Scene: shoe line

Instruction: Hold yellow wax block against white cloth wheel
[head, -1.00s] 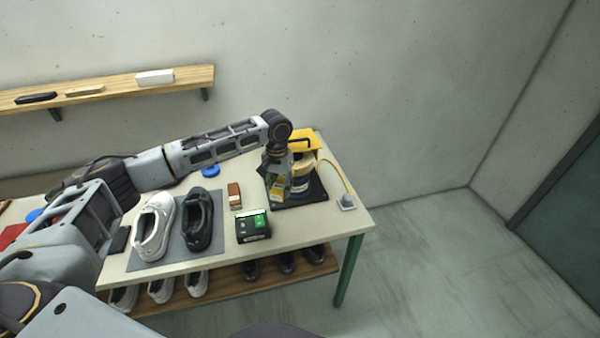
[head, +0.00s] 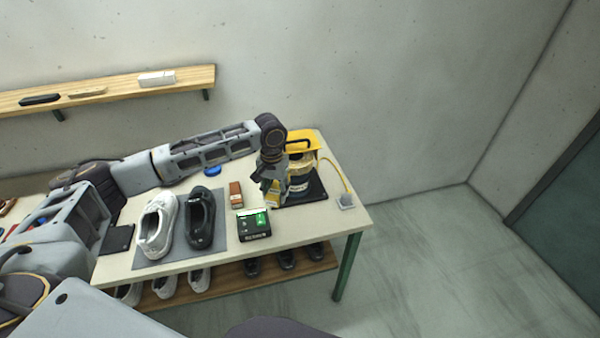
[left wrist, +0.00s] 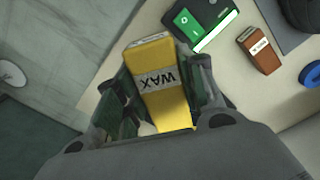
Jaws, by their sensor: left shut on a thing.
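My left gripper (head: 271,192) is shut on the yellow wax block (left wrist: 163,85), whose label reads WAX in the left wrist view. In the head view the gripper is just left of the polishing machine, whose pale cloth wheel (head: 300,183) sits under a yellow hood (head: 303,138). The wheel is partly hidden by the hood and my gripper. The block appears apart from the wheel, though the exact gap is hard to tell. My right gripper is not in view.
A brown block (head: 235,190) and a black-green box (head: 253,224) lie left of the machine. A white shoe (head: 157,225) and a black shoe (head: 200,218) stand on a grey mat (head: 155,262).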

